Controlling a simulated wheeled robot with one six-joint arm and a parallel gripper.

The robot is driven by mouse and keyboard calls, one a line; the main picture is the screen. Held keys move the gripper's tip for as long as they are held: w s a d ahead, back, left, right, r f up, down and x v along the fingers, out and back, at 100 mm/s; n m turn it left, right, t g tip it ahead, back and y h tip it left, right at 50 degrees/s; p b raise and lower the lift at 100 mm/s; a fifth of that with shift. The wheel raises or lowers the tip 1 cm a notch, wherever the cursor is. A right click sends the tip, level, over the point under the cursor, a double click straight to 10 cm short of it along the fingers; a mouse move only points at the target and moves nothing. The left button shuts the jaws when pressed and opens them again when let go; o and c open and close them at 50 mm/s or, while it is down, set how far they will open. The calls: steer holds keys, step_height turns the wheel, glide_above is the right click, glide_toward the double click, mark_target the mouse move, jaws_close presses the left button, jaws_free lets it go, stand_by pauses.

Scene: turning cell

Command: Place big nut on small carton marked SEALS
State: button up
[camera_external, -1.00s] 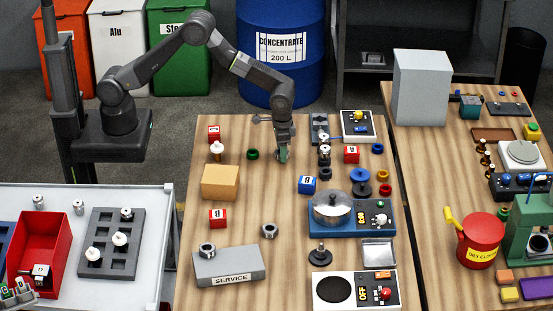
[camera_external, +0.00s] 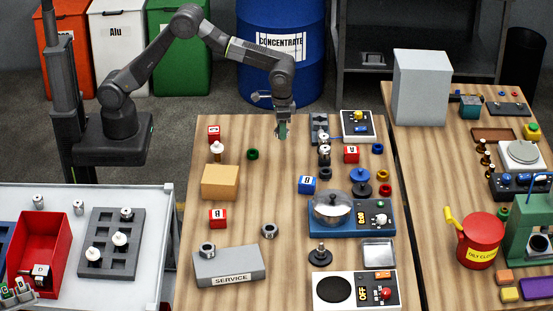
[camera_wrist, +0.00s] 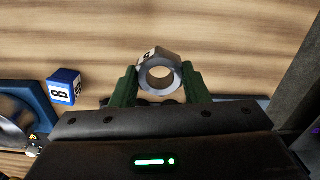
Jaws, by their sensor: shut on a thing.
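My gripper (camera_wrist: 160,85) is shut on a steel nut, taken as the big nut (camera_wrist: 142,77), which sits between the green fingertips with its round hole facing the wrist camera. In the external view my gripper (camera_external: 282,131) hangs above the far part of the wooden table; the nut is too small to make out there. A small tan carton (camera_external: 220,183) stands to the left and nearer the camera; no SEALS mark is readable on it. Two other nuts show: one on the table (camera_external: 270,231), one on the grey box marked SERVICE (camera_external: 229,267).
A red cube (camera_external: 217,218) and a white-topped piece (camera_external: 217,148) are near the tan carton. The table's middle is fairly clear.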

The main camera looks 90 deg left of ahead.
steer(key=s+d+r, duration=0.5)
steer(key=s+d, duration=0.3)
steer(key=d, duration=0.2)
steer(key=m, duration=0.1)
glide_toward(220, 174)
step_height(220, 174, down, 6)
steer(key=shift+f+p, duration=0.2)
steer(key=shift+p, duration=0.75)
steer(key=shift+f, duration=0.2)
steer(key=o, duration=1.1)
steer(key=shift+r, duration=0.15)
step_height(220, 174, up, 12)
steer(key=b, duration=0.1)
